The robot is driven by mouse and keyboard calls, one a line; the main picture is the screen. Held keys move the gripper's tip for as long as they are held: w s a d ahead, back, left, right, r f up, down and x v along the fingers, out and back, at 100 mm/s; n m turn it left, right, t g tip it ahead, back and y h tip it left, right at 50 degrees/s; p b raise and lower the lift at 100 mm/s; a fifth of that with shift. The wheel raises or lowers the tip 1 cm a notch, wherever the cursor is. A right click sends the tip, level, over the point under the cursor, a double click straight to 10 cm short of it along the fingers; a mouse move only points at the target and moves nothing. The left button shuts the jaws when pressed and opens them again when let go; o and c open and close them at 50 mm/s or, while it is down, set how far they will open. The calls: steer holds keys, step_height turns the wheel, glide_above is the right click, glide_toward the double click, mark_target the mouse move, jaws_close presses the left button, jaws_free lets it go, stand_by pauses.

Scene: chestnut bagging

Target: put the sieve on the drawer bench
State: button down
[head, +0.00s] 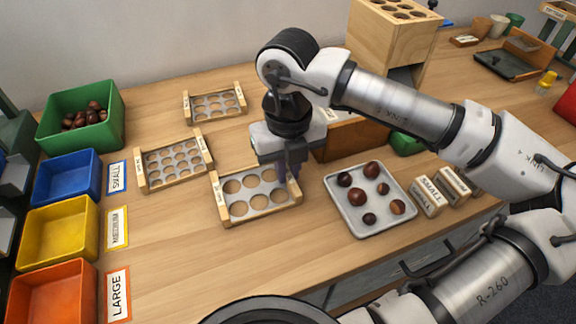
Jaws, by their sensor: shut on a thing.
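My gripper (286,174) points down and is shut on the right wooden end bar of a sieve (254,202). This sieve has a grey metal plate with several large round holes between two wooden bars. It lies about level, on or just above the wooden bench top (190,245); I cannot tell whether it touches. A drawer handle (428,260) shows at the bench's front. A sieve with smaller holes (172,165) lies to the left, and another (215,104) lies farther back. The fingertips are partly hidden against the bar.
A white tray (360,226) with several chestnuts sits right of the held sieve, near labelled blocks (428,196). Green (62,146), blue (70,186), yellow (58,240) and orange (55,295) bins line the left. A tall wooden box (385,48) stands behind.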

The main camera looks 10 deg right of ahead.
steer(key=shift+f, duration=0.15)
steer(key=c, duration=1.9)
jaws_free()
steer(key=o, duration=0.4)
steer(key=shift+o, duration=0.2)
step_height(320, 180, up, 12)
steer(key=p, duration=0.1)
steer(key=shift+r, duration=0.2)
